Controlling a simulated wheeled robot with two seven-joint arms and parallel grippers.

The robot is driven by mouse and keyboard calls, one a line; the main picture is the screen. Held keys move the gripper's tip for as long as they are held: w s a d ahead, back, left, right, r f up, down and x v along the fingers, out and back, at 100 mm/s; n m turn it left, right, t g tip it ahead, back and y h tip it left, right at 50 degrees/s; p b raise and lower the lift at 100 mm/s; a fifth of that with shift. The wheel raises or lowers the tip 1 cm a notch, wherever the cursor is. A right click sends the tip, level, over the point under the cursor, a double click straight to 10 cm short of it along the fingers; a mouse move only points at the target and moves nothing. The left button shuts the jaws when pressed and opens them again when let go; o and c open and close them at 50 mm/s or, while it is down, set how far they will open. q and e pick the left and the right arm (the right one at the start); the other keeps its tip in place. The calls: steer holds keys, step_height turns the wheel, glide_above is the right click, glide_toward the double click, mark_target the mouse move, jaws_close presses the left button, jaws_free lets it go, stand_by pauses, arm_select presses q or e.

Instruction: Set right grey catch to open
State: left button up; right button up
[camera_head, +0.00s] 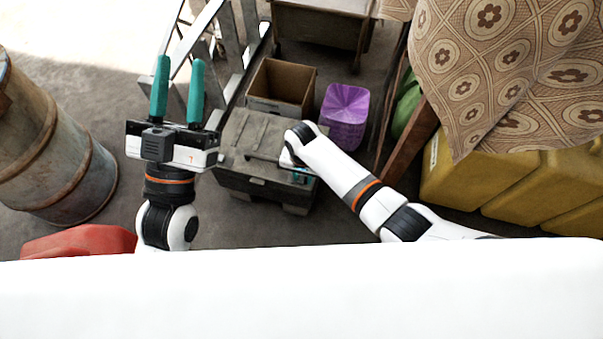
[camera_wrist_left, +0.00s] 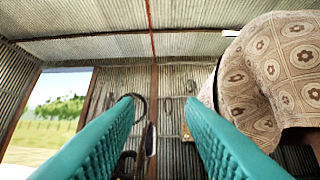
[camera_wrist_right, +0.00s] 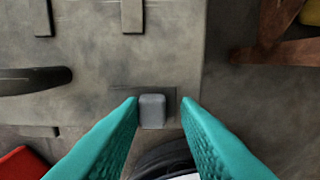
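The grey-green toolbox (camera_head: 235,160) stands on the floor in the head view, its lid down. In the right wrist view, a small grey catch (camera_wrist_right: 152,111) sits at the front of the box lid (camera_wrist_right: 105,75), toward its right edge. My right gripper (camera_wrist_right: 160,103) is open, with one fingertip on each side of the catch and visible gaps between. I cannot tell whether the catch is open or shut. In the head view my right arm hides most of that gripper and the box's right front. My left gripper (camera_head: 178,90) is open and empty, fingers pointing up, left of the box.
A cardboard box (camera_head: 281,88) and purple stacked containers (camera_head: 345,115) stand behind the toolbox. Yellow containers (camera_head: 500,185) under a patterned cloth (camera_head: 500,70) are at right. A rusty barrel (camera_head: 50,150) and a red container (camera_head: 80,241) are at left.

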mark_target(302, 178)
steer(key=shift+o, duration=0.8)
steer(key=shift+r, duration=0.15)
step_height(302, 178, up, 3)
steer(key=shift+a+p, duration=0.1)
steer(key=shift+p, duration=0.85)
arm_select(q)
steer(key=w+f+g+y+p, duration=0.2)
steer(key=w+f+g+y, duration=0.1)
steer(key=f+g, duration=0.6)
arm_select(e)
step_height(302, 178, up, 3)
steer(key=shift+f, duration=0.15)
arm_select(q)
steer(key=s+a+f+g+y+p, duration=0.1)
steer(key=s+a+f+g, duration=0.1)
steer(key=f, duration=0.3)
steer(key=s+a+f+g+y+p, duration=0.1)
steer(key=s+a+f+g, duration=0.1)
steer(key=s+f+g, duration=0.2)
steer(key=shift+f+n+g, duration=0.4)
steer(key=shift+f, duration=0.4)
arm_select(e)
step_height(302, 178, up, 6)
